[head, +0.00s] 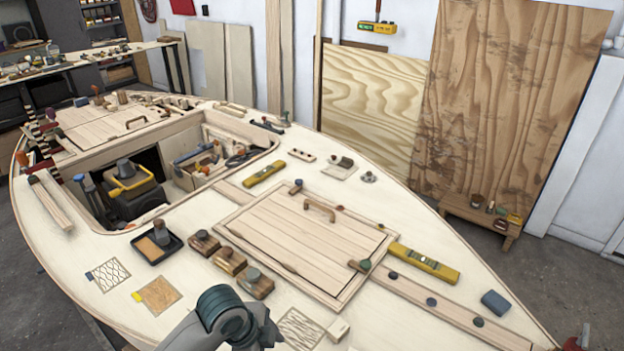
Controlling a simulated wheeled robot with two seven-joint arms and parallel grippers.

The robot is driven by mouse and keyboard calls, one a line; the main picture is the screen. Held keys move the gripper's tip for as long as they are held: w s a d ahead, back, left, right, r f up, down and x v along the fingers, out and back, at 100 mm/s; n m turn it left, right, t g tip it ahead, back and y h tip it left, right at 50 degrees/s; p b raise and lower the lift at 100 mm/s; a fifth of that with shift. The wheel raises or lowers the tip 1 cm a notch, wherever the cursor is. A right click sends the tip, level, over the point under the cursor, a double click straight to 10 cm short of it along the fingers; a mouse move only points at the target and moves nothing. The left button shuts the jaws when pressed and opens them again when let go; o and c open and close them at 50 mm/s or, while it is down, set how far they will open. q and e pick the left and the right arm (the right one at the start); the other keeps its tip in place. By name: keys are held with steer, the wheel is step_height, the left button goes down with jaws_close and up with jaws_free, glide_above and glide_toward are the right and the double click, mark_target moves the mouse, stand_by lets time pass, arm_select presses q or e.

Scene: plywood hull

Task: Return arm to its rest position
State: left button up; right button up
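A grey arm link of mine with a dark teal joint shows at the bottom middle of the head view, over the near part of the plywood hull deck (120,240). I cannot tell which arm it belongs to. No gripper fingers show, so neither gripper is in view. The link hides a patch of deck near the sanding blocks (229,261) and a patterned square sheet (299,328).
A closed wooden hatch (305,240) lies mid-deck, with yellow levels (424,263) (265,173) nearby. A black tray (154,246) sits left of the blocks. An open cockpit (150,165) holds tools. Plywood sheets (500,100) lean at the back right.

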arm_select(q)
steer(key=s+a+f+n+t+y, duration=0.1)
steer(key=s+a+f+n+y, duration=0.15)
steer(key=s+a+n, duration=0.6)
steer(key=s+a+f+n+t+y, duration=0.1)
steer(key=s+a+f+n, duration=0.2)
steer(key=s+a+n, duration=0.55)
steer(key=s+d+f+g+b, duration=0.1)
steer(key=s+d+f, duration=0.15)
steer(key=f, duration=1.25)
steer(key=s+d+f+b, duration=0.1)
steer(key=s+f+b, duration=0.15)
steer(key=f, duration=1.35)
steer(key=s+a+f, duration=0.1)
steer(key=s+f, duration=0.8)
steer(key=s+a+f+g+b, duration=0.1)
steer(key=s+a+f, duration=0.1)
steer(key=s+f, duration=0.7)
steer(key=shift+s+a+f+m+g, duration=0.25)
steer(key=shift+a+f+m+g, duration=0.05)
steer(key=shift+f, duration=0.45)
